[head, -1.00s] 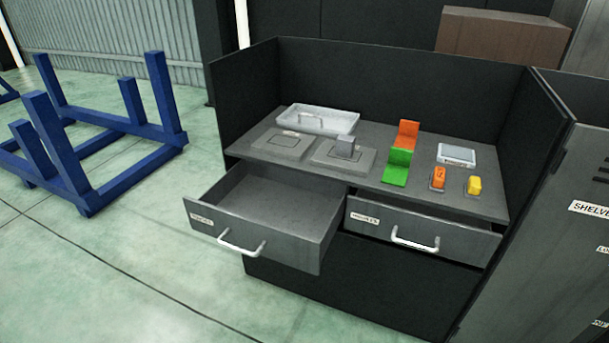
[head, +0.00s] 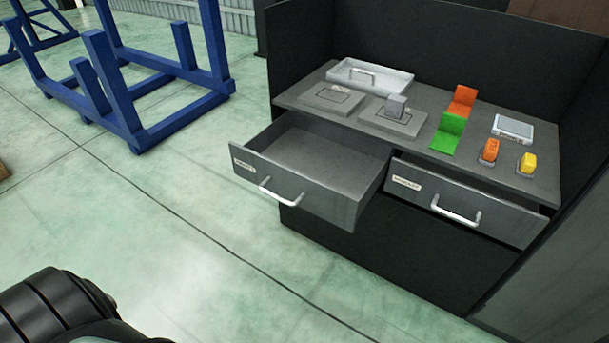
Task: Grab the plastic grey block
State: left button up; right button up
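Part of my own arm shows at the bottom left corner of the head view, dark and rounded. Neither gripper is in view, and nothing touches the block.
The left drawer (head: 307,184) is pulled far out and looks empty; the right drawer (head: 467,208) is slightly open. A grey tray (head: 370,76), a green piece (head: 447,134), an orange piece (head: 463,100) and a small screen device (head: 513,129) sit on the bench. A blue frame (head: 150,80) stands left.

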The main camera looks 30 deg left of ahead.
aim_at(396, 105)
jog(key=i+l+u, duration=0.15)
jog(key=i+l, duration=0.15)
jog(key=i, duration=0.15)
jog(key=i+l+u, duration=0.15)
jog(key=i+l, duration=0.2)
jog(key=i, duration=0.1)
